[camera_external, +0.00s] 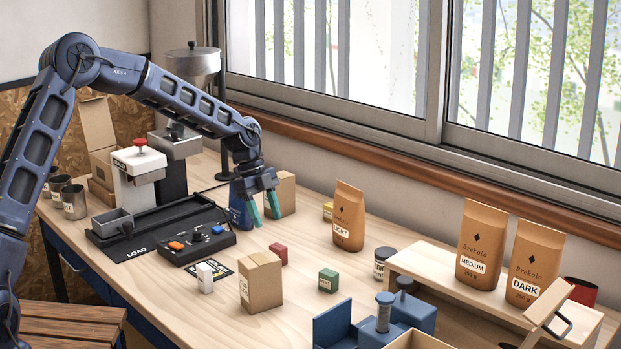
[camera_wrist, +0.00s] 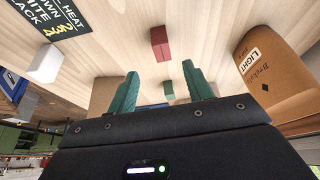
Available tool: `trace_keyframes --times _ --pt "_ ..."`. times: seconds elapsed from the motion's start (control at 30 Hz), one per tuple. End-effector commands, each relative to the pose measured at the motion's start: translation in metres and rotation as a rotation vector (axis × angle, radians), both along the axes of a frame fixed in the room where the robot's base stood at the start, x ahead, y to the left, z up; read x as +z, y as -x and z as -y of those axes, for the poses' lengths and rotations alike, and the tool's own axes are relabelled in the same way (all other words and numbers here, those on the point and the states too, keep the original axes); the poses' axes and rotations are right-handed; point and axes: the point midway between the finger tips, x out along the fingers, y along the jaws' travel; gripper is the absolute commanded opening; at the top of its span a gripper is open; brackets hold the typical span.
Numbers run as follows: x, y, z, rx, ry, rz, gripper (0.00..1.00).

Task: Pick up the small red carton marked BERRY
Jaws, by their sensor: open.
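A small red carton (camera_external: 278,254) stands on the wooden table, just behind and right of a tan box. No marking on it is legible. It also shows in the wrist view (camera_wrist: 161,44), beyond the fingertips and roughly centred between them. My gripper (camera_external: 263,206) has green fingers and hangs above the table, up and left of the red carton in the external view. In the wrist view my gripper (camera_wrist: 161,75) is open, with nothing held between its fingers.
A tan box (camera_external: 262,284), white carton (camera_external: 205,277) and green carton (camera_external: 328,280) stand around the red one. The LIGHT bag (camera_external: 348,216) is to its right. A black control unit (camera_external: 198,245) lies left.

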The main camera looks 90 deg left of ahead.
Motion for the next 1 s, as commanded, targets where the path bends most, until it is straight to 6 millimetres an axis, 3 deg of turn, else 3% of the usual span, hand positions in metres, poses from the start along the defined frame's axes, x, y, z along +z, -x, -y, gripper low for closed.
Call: trace_keyframes --times 0.4,0.63,1.0 --pt "-0.046 -0.014 0.013 -0.001 0.001 -0.001 0.51" --pt "-0.059 -0.019 0.016 -0.001 0.001 -0.001 0.51" --pt "-0.097 -0.032 0.024 0.000 0.000 -0.001 0.51"
